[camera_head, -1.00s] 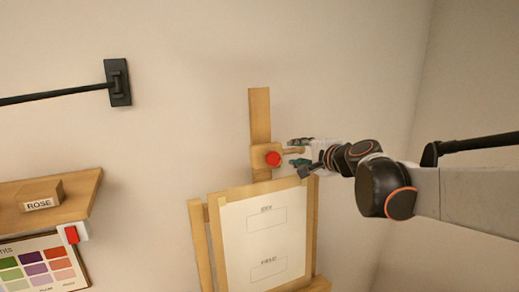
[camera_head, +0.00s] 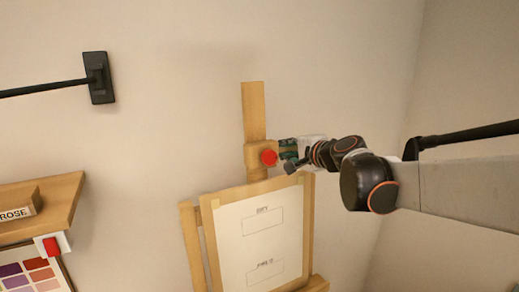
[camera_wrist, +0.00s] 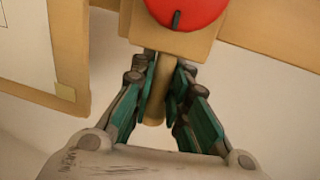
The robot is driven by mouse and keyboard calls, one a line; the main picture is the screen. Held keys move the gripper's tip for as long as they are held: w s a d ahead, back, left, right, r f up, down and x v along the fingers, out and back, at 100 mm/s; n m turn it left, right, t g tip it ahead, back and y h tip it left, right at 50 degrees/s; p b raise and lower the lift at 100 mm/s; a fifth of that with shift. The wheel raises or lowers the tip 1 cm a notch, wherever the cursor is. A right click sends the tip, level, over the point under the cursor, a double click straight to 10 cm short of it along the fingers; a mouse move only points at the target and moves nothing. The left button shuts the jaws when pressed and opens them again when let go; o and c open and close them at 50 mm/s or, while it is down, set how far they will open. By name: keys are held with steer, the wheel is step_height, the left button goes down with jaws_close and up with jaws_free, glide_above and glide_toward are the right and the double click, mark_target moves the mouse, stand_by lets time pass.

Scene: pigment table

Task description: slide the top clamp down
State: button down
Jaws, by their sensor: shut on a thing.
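The top clamp (camera_head: 252,157) is a wooden block with a round red knob (camera_head: 269,158), on the upright wooden post (camera_head: 254,108) of the easel. It sits a little above the top edge of the framed board (camera_head: 249,232). A short wooden peg (camera_wrist: 155,98) sticks out of the block towards my wrist. My gripper (camera_head: 288,152) is at the right side of the clamp. In the wrist view its green-padded fingers (camera_wrist: 167,95) lie on both sides of the peg and are shut on it. The red knob (camera_wrist: 187,10) is cut off by the top of that view.
A wooden shelf (camera_head: 55,212) with a block labelled ROSE (camera_head: 18,204) is at the left, above a colour chart (camera_head: 28,278). A black wall bracket with a rod (camera_head: 98,77) is at the upper left. The wall around the post is bare.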

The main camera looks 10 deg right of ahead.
steer(key=f+b, duration=0.2)
steer(key=f, duration=0.1)
steer(key=f+b, duration=0.2)
steer(key=shift+s+f, duration=0.25)
steer(key=shift+s, duration=0.05)
steer(key=c, duration=1.6)
jaws_free()
steer(key=shift+d, duration=0.1)
steer(key=shift+o, duration=0.2)
